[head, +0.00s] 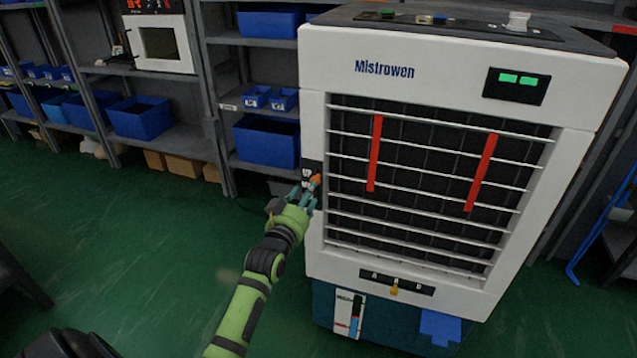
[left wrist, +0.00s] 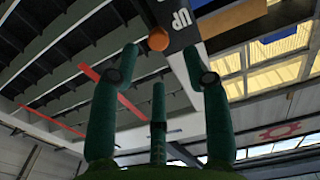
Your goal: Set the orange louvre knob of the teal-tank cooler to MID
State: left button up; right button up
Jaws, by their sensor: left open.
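The cooler (head: 345,120), a white cabinet marked Mistrowen with a teal tank (head: 385,335) at its base, fills the right of the head view. Its orange louvre knob (head: 316,179) is on a dark label plate (head: 311,167) at the grille's left edge. In the left wrist view the orange knob (left wrist: 158,39) sits beside the plate's letters UP (left wrist: 181,19); the MID mark cannot be made out. My left gripper (head: 308,193) is open at the knob, its three fingers (left wrist: 160,62) spread below it in the wrist view. Contact cannot be told. My right gripper is not in view.
A yellow knob (head: 394,289) sits on a lettered strip below the grille. Two red strips (head: 374,153) cross the louvres. A white knob (head: 518,21) stands on top. Shelves with blue bins (head: 141,117) stand behind left. The green floor (head: 130,255) left of the cooler is clear.

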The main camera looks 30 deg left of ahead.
aim_at(316, 179)
pick_arm(q)
jog(key=x, duration=0.5)
jog(key=shift+w, duration=0.35)
grip_shut()
